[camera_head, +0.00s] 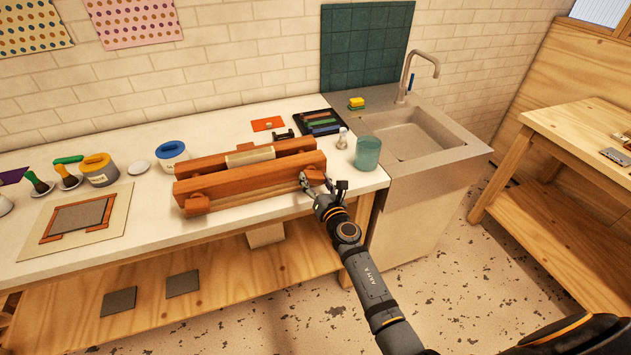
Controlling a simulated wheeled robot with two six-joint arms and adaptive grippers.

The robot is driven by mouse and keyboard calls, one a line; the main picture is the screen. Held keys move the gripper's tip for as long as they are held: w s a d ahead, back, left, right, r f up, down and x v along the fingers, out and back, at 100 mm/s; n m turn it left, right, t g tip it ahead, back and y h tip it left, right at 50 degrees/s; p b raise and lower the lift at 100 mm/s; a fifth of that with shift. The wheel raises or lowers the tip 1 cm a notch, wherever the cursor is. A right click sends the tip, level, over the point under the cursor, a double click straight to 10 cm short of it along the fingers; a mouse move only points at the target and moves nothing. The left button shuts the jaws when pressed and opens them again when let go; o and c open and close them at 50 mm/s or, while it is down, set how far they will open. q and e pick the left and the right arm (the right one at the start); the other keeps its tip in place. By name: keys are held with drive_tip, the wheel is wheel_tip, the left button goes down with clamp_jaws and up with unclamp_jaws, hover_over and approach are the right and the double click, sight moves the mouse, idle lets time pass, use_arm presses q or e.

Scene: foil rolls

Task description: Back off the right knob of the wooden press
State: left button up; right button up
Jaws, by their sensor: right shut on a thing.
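The wooden press (250,185) stands on the white counter, made of reddish-brown beams lying side by side. A pale block (250,156) sits between its beams. The left knob (197,205) is a wooden piece on the front beam's left end. The right knob (314,175) is at the front beam's right end. My right gripper (312,184) is at that knob and shut on it. The fingers and wrist partly hide the knob. My left gripper is not in view.
A teal cup (368,153) and a small white bottle (342,138) stand close right of the press. A sink (411,140) lies beyond them. Tubs, brushes and a framed board (118,222) are on the left. Counter in front of the press is narrow but clear.

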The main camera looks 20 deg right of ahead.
drive_tip(key=shift+r+n, duration=0.3)
drive_tip(key=shift+n, duration=0.8)
drive_tip(key=o, duration=1.1)
drive_tip(key=shift+w+f, duration=0.2)
drive_tip(key=shift+f, duration=0.1)
drive_tip(key=shift+o, duration=0.2)
drive_tip(key=shift+s, duration=0.15)
drive_tip(key=s, duration=1.1)
drive_tip(key=shift+s+d, duration=0.35)
drive_tip(key=shift+s, duration=0.05)
